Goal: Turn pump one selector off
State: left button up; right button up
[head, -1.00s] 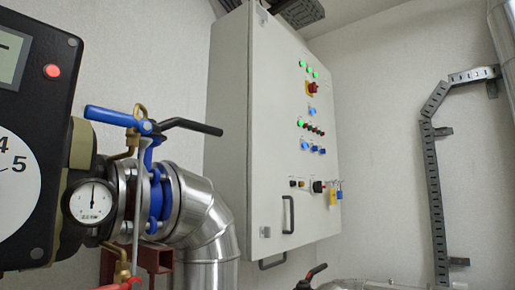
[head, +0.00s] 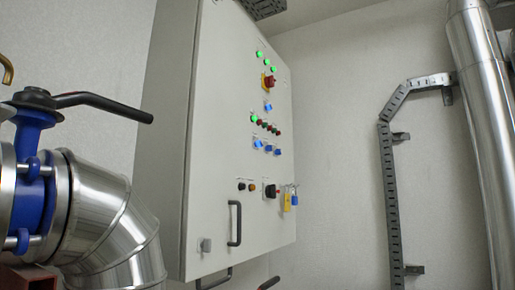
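A grey control cabinet (head: 215,130) hangs on the wall left of centre. Its door carries a row of three blue selector knobs (head: 268,147), with one more blue knob (head: 268,106) higher up. The labels are too small to read, so I cannot tell which knob is the pump one selector or how each is turned. A row of small red and green buttons (head: 267,126) lies between the blue knobs. Neither of my grippers is in view.
A blue valve (head: 36,170) with a black lever (head: 103,103) and a silver pipe elbow (head: 110,225) fill the lower left. Yellow (head: 288,202) and blue padlocks hang at the door's lower right. A cable tray (head: 390,180) and silver pipe (head: 480,120) stand right.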

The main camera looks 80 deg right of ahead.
aim_at(259, 144)
jog(key=l+z, duration=0.35)
jog(key=l, duration=0.2)
jog(key=l+z, duration=0.3)
jog(key=l, duration=0.3)
jog(key=i+l+z, duration=0.15)
jog(key=l+z, duration=0.2)
jog(key=l, duration=0.15)
